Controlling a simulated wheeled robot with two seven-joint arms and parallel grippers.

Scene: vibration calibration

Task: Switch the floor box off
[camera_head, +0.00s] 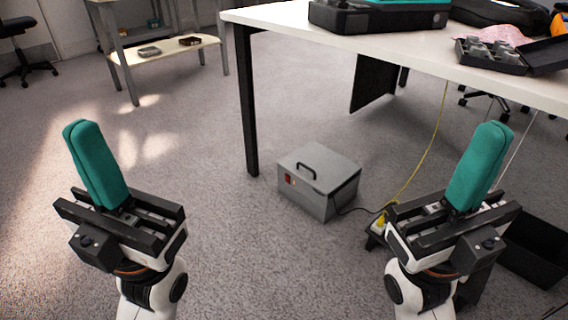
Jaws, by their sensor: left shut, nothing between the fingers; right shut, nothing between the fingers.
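The floor box (322,194) is a grey metal case with a black handle on its lid. It stands on the carpet under the front edge of the white table. A small red switch (289,179) is on its left front face; its position is too small to tell. My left gripper (82,130) has teal fingers, is shut and empty, and is raised to the left of the box. My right gripper (497,130) is shut and empty, raised to the right of the box. Neither touches the box.
A black cable runs from the box to a power strip (378,226) with a yellow plug and cord. A black bin (540,248) is at right. Carpet is clear in front of the box.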

